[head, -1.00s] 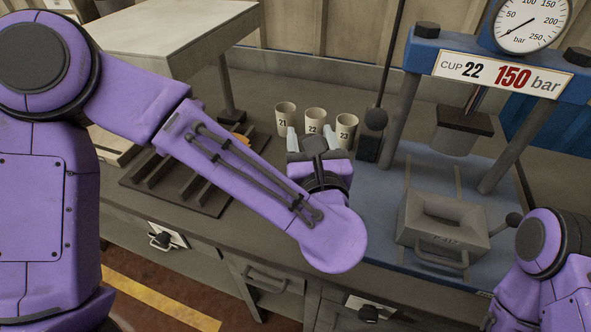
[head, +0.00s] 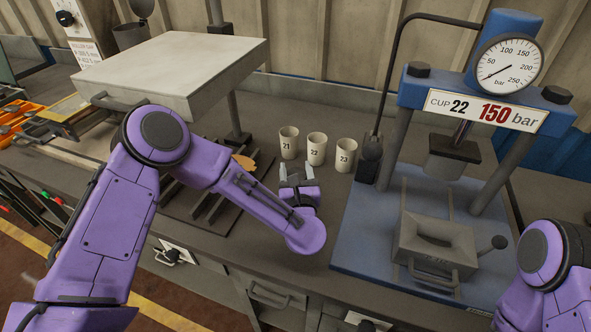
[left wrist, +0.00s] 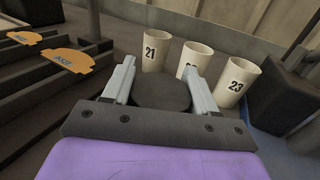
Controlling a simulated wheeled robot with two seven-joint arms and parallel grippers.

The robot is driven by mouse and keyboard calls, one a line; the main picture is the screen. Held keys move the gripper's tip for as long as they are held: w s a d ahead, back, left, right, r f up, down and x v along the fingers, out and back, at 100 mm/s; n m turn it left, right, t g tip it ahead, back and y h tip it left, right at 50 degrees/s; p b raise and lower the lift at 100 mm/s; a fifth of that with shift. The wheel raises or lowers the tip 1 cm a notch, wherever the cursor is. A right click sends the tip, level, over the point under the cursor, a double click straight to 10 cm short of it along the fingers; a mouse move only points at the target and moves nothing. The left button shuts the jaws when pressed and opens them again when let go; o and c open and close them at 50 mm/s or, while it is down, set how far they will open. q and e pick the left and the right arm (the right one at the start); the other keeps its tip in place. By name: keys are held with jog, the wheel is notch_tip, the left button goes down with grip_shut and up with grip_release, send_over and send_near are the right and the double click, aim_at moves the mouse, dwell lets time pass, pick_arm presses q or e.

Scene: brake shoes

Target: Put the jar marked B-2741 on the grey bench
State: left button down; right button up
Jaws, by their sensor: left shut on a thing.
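My left gripper (head: 296,177) is in front of the numbered cups, over the bench top (head: 262,228). It is shut on a dark, round-topped thing, which shows between the fingers in the left wrist view (left wrist: 161,92). Its lower part is hidden, and no marking shows on it, so I cannot tell whether it is jar B-2741. I read B-2741 nowhere. The bench top is grey-brown. My right arm shows at the lower right of the head view, but its gripper is out of view.
Cups 21 (head: 288,143), 22 (head: 316,150) and 23 (head: 344,155) stand behind the gripper. A blue press (head: 370,225) with a gauge (head: 509,62) is to the right. A dark slotted rack (head: 183,213) with orange pieces (left wrist: 70,60) is to the left.

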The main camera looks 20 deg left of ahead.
pick_arm(q)
jog(key=shift+s+f+b, duration=0.1)
jog(key=shift+s+b, duration=0.1)
jog(key=shift+b, duration=0.1)
jog(key=shift+c, duration=1.6)
grip_release()
jog(key=shift+w, duration=0.1)
jog(key=shift+r+p, duration=0.25)
jog(key=shift+p, duration=0.1)
jog(key=b+v, duration=0.3)
jog(key=v, duration=0.9)
jog(key=shift+b, duration=0.3)
